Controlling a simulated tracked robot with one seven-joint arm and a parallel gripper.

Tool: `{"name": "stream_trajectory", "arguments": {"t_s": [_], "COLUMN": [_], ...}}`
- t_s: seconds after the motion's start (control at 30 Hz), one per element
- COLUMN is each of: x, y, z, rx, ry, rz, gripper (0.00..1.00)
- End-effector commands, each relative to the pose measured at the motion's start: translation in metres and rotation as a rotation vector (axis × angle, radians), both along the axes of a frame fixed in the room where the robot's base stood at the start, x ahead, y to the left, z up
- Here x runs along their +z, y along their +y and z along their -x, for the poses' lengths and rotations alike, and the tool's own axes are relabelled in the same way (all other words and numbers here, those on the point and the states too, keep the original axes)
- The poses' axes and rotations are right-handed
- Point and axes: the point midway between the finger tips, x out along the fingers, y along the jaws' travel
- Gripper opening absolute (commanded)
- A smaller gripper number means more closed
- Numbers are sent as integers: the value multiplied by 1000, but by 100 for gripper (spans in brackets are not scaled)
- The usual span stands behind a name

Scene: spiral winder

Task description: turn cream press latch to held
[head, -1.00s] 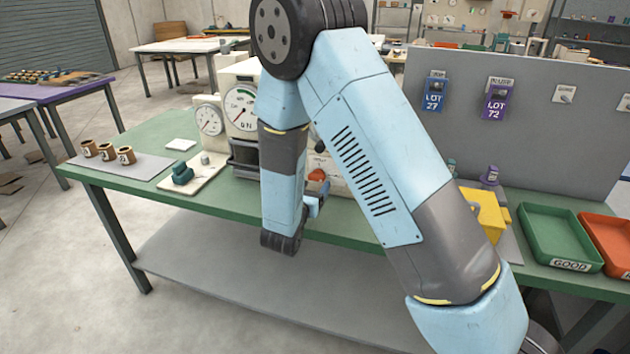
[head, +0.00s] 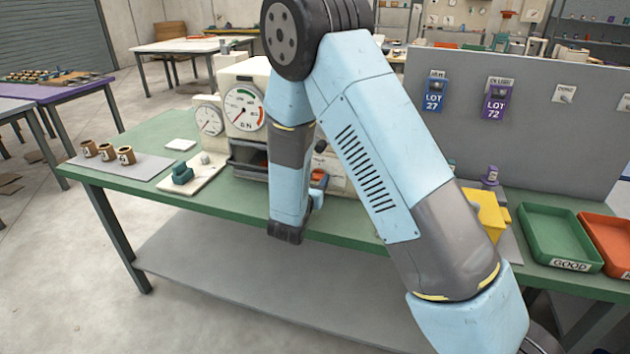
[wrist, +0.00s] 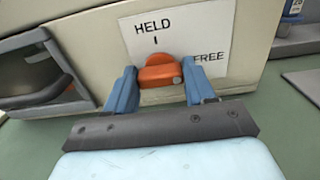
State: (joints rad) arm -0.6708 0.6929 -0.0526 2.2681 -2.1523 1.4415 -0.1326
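The press latch is an orange-red knob (wrist: 160,74) on the press's cream front panel. Its bar lies roughly level, with a small dot at its right end, towards the printed word FREE. The word HELD and a tick mark are printed above it. In the wrist view, my gripper (wrist: 159,80) has one blue finger on each side of the knob, spread apart; I cannot tell whether they touch it. In the head view, the knob (head: 318,179) shows partly beside my arm, with my gripper (head: 318,195) in front of it.
The cream press (head: 245,85) has dials and a dark opening (wrist: 38,75) left of the latch. A white board with a green item (head: 182,173) lies left of it. A yellow object (head: 484,210) and a green GOOD tray (head: 550,208) stand to the right.

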Motion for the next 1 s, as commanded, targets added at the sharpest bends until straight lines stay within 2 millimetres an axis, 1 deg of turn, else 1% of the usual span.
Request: {"name": "stream_trajectory", "arguments": {"t_s": [0.03, 0.2, 0.27, 0.47, 0.67, 0.87, 1.0], "x": [0, 0, 0, 1, 1, 1, 1], "y": [-1, -1, -1, -1, -1, 0, 1], "z": [0, 0, -1, -1, -1, -1, -1], "rx": [-1, -2, -2, -2, -3, -2, -2], "ry": [-1, -1, -2, 3, 27, 76, 120], "rz": [0, 0, 1, 14, 84, 220, 343], "gripper": [43, 27, 23, 23, 23, 23, 23]}}
